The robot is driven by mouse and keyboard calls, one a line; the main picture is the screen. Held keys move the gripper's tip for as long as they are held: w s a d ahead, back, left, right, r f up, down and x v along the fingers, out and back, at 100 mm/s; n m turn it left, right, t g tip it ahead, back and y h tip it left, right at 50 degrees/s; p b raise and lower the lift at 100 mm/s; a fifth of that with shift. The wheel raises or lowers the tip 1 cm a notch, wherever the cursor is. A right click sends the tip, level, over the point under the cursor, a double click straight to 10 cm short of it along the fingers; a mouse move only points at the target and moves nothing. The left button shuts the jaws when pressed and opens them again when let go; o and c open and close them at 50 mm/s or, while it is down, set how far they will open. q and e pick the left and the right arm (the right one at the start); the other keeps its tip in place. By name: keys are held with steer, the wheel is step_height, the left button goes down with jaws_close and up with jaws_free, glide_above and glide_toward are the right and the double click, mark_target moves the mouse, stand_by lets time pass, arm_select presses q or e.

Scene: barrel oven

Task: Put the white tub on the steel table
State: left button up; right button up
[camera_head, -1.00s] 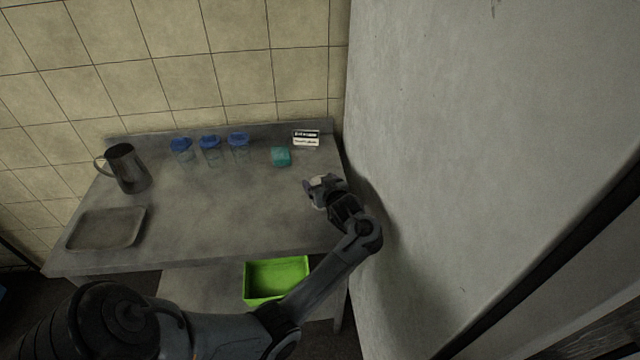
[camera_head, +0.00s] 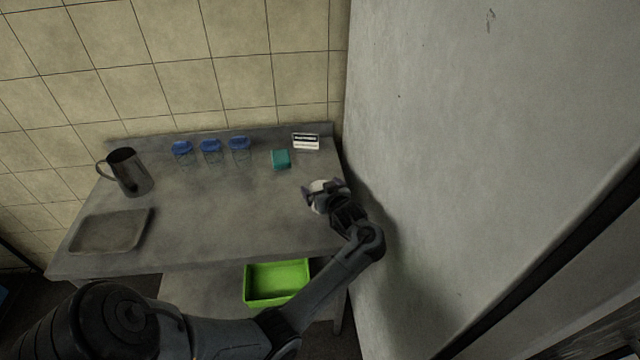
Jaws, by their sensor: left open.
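The steel table (camera_head: 215,215) stands against the tiled wall. A round white thing, which looks like the white tub (camera_head: 316,198), is at the right part of the tabletop, partly hidden by my left gripper. My left gripper (camera_head: 322,190) is open, with its fingers over and beside the tub. I cannot tell whether the fingers touch it. The tub appears to rest on the tabletop. My right gripper is not in view.
A metal jug (camera_head: 130,173) and a shallow tray (camera_head: 108,232) are at the left. Blue-lidded jars (camera_head: 211,150), a teal block (camera_head: 281,159) and a small sign (camera_head: 306,141) stand at the back. A green crate (camera_head: 277,283) sits below. A large grey wall (camera_head: 460,130) bounds the right.

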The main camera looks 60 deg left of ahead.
arm_select(q)
steer(key=w+p+v, duration=0.1)
steer(key=p+v, duration=0.3)
steer(key=v, duration=0.2)
steer(key=shift+s, duration=0.5)
